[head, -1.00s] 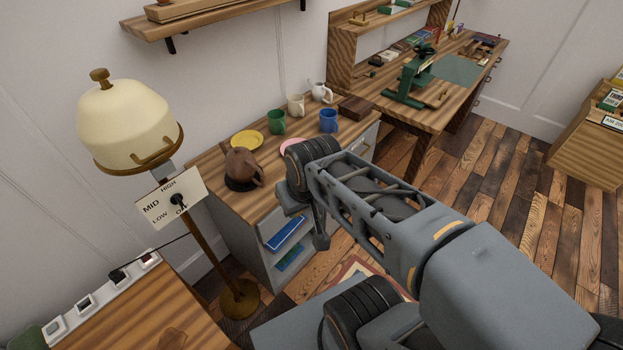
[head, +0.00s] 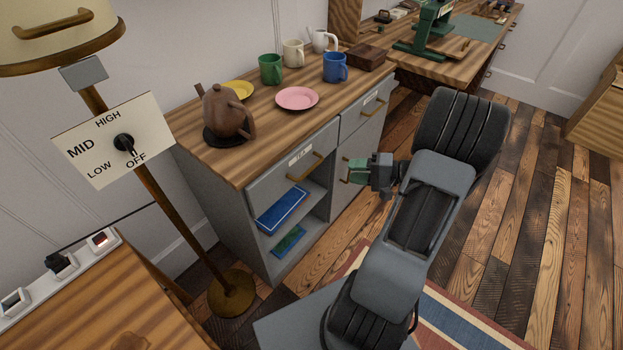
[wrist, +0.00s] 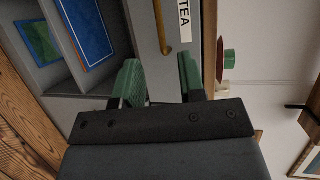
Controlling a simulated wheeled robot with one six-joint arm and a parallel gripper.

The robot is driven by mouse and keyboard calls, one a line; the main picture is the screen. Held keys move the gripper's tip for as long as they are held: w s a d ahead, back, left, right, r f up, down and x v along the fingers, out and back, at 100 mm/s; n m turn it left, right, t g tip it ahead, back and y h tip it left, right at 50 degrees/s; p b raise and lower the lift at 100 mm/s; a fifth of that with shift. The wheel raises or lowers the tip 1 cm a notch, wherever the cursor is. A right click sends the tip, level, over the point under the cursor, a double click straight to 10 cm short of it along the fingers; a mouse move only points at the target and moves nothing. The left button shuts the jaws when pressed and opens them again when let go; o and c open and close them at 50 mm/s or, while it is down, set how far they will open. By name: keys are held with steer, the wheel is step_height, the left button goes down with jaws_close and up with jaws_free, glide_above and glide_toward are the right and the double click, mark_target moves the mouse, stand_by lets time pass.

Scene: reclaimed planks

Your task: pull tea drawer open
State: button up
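The tea drawer (head: 268,179) is the grey top-left drawer of the cabinet, with a white TEA label (head: 300,155) and a brass bar handle (head: 305,167). It looks shut. My gripper (head: 357,171) is in front of the cabinet, right of the handle in the head view. In the wrist view my gripper (wrist: 160,80) has its two green fingers apart with nothing between them. The brass handle (wrist: 162,28) lies ahead of the gap between the fingers, apart from them. The TEA label (wrist: 185,18) is beside it.
A brown teapot (head: 226,112), mugs and a pink plate (head: 297,98) stand on top. A lamp pole (head: 170,215) stands left. Floor right of my arm is clear.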

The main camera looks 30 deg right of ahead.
mark_target(312, 167)
steer(key=shift+t, duration=0.4)
steer(key=x, duration=0.4)
steer(key=b+x, duration=0.1)
steer(key=x, duration=0.8)
steer(key=shift+w+d+f+b, duration=0.1)
steer(key=shift+w+f+b, duration=0.05)
steer(key=shift+f+b, duration=0.2)
jaws_close()
